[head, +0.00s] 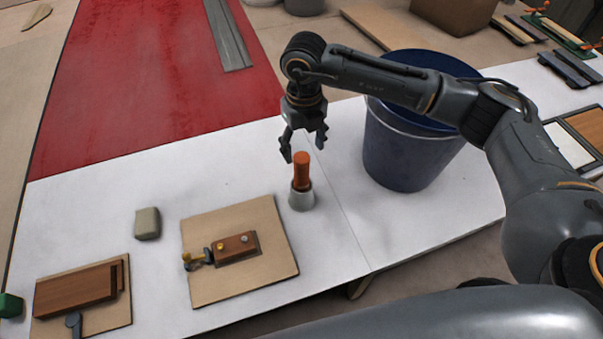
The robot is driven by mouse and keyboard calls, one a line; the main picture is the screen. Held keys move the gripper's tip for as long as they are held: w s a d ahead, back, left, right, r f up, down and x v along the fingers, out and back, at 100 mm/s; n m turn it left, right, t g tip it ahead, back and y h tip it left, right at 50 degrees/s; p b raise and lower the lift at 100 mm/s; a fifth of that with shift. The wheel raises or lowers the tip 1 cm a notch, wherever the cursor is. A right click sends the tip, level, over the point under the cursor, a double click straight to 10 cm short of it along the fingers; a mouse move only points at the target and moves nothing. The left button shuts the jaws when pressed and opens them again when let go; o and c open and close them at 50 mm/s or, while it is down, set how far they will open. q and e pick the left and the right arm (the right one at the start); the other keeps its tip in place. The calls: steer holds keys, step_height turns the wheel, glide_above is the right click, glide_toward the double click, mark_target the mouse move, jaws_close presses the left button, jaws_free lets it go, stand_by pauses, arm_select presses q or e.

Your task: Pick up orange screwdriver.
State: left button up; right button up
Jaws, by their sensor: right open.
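The orange screwdriver (302,169) stands upright on the white table, its orange handle up and its lower part inside a small grey holder (301,197). The shaft is hidden in the holder. My right gripper (303,153) is open and points down just above the handle. Its fingers are apart, one to the left and one to the right of the handle's top; I cannot tell whether they touch it. My left gripper is not in view.
A large blue bucket (405,150) stands right of the holder, under my right arm. A tan board (205,280) with a wooden block and clamp lies left of the holder. A beige block (147,223) and another board (105,325) lie further left.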

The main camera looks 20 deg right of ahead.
mark_target(302, 156)
steer(key=shift+f, duration=0.75)
steer(key=shift+a+f+p, duration=0.1)
steer(key=shift+f+p, duration=0.15)
steer(key=shift+p, duration=0.1)
step_height(302, 156, down, 4)
steer(key=shift+w+a+r+p, duration=0.1)
steer(key=shift+a+r+p, duration=0.1)
steer(key=shift+p, duration=0.7)
steer(key=shift+f, duration=0.6)
steer(key=c, duration=1.3)
